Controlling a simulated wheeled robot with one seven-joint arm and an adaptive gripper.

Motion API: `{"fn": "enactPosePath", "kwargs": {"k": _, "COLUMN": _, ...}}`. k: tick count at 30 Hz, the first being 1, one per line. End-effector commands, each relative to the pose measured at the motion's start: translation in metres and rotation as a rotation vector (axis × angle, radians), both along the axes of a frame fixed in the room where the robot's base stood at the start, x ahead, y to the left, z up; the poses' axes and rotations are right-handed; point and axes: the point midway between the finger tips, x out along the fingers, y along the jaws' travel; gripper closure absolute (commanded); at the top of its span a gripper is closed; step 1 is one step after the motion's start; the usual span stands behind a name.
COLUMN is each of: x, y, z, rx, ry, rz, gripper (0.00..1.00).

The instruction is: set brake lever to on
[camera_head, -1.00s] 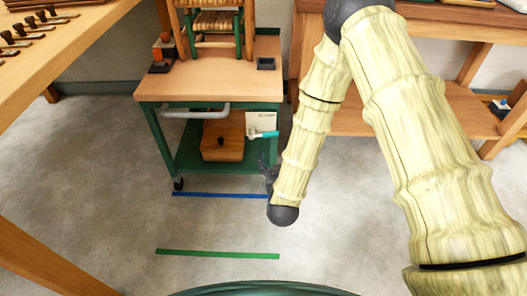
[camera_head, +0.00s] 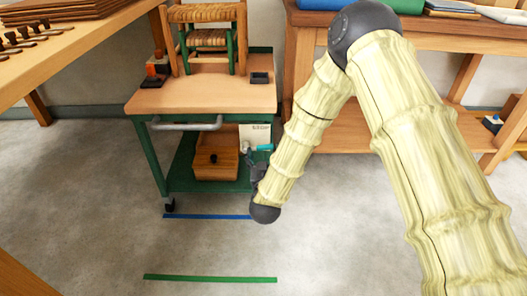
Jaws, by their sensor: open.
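A cart (camera_head: 205,97) with a wooden top and green frame stands ahead. A small lever with a turquoise handle (camera_head: 264,147) and pale end shows at the right of its lower part, before a white card (camera_head: 255,133) whose text I cannot read. It may be the brake lever; its setting is unclear. My gripper (camera_head: 256,172), dark and partly hidden by my arm, is just below the turquoise handle. It is open; I cannot tell whether it touches the handle.
A wooden box (camera_head: 214,170) sits on the cart's lower shelf. A woven-seat chair (camera_head: 207,14) and orange-topped pieces (camera_head: 151,71) are on top. Blue (camera_head: 205,216) and green (camera_head: 210,279) floor strips lie in front. Workbenches stand left (camera_head: 70,46) and right (camera_head: 470,30).

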Motion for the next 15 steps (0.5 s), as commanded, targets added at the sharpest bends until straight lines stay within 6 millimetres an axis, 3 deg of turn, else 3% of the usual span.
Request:
{"fn": "enactPosePath", "kwargs": {"k": 6, "x": 0.027, "y": -0.001, "z": -0.001, "rx": 0.001, "ry": -0.001, "rz": -0.002, "gripper": 0.25}}
{"fn": "enactPosePath", "kwargs": {"k": 15, "x": 0.037, "y": -0.002, "z": 0.000, "rx": 0.000, "ry": 0.001, "rz": -0.002, "gripper": 0.25}}
